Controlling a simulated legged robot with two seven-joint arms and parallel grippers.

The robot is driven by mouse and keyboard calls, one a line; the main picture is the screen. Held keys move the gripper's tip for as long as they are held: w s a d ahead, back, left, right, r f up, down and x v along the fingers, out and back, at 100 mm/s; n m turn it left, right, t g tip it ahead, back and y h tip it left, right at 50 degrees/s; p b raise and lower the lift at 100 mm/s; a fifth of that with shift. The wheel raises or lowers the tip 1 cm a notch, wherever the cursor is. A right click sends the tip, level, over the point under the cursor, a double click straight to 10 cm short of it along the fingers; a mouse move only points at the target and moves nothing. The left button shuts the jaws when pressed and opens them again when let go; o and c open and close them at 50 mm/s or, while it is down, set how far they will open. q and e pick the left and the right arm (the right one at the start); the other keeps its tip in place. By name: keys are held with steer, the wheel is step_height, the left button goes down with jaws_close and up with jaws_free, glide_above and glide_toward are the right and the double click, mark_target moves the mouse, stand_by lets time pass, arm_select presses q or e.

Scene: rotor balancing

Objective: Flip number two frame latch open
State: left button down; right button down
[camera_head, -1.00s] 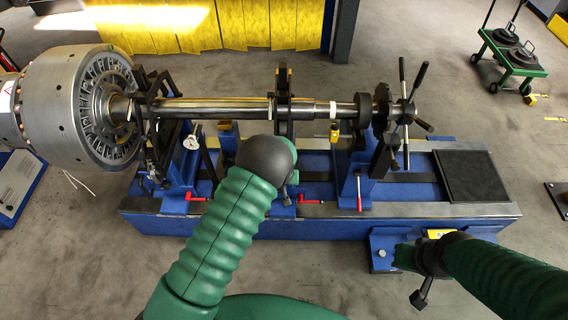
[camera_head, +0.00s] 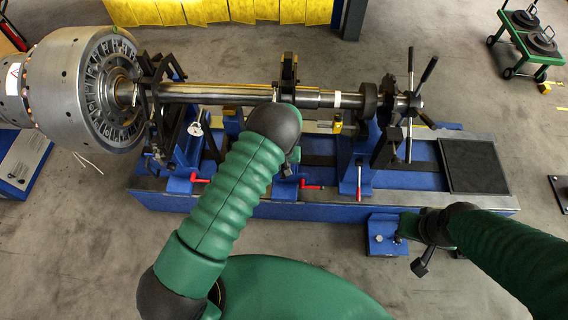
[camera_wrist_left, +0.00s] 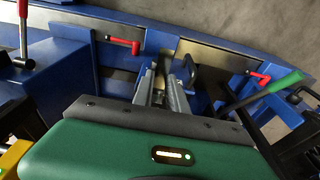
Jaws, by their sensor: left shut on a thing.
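The middle upright frame (camera_head: 288,75) holds the long steel shaft (camera_head: 230,93) of the rotor. My left gripper (camera_head: 291,172) is low at this frame, mostly hidden behind my dark wrist. In the left wrist view its fingers (camera_wrist_left: 166,84) are close together, shut on a small part that seems to be the frame's latch; the grip itself is hard to make out. A dark loop (camera_wrist_left: 207,76) stands beside the fingertips. My right gripper (camera_head: 424,262) is by a small blue bracket at the front right; its jaws are unclear.
Red handles stick out at the blue bed's (camera_head: 440,205) front, one near the left gripper (camera_head: 311,187). A red-gripped lever (camera_head: 359,180) stands to the right. A green-handled lever (camera_wrist_left: 270,90) is close by in the wrist view. A spoked handwheel (camera_head: 412,102) is at the shaft's right end.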

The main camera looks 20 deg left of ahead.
mark_target(283, 174)
arm_select(q)
steer(key=c, duration=1.8)
jaws_free()
steer(key=shift+w+r, duration=0.1)
steer(key=shift+w, duration=0.1)
steer(key=o, duration=0.5)
steer(key=shift+s+r, duration=0.1)
steer(key=r, duration=0.5)
steer(key=s+r+p, duration=0.1)
steer(key=r, duration=0.4)
steer(key=s+r+p, duration=0.1)
steer(key=r, duration=0.5)
steer(key=shift+s+d, duration=0.2)
steer(key=shift+d, duration=0.15)
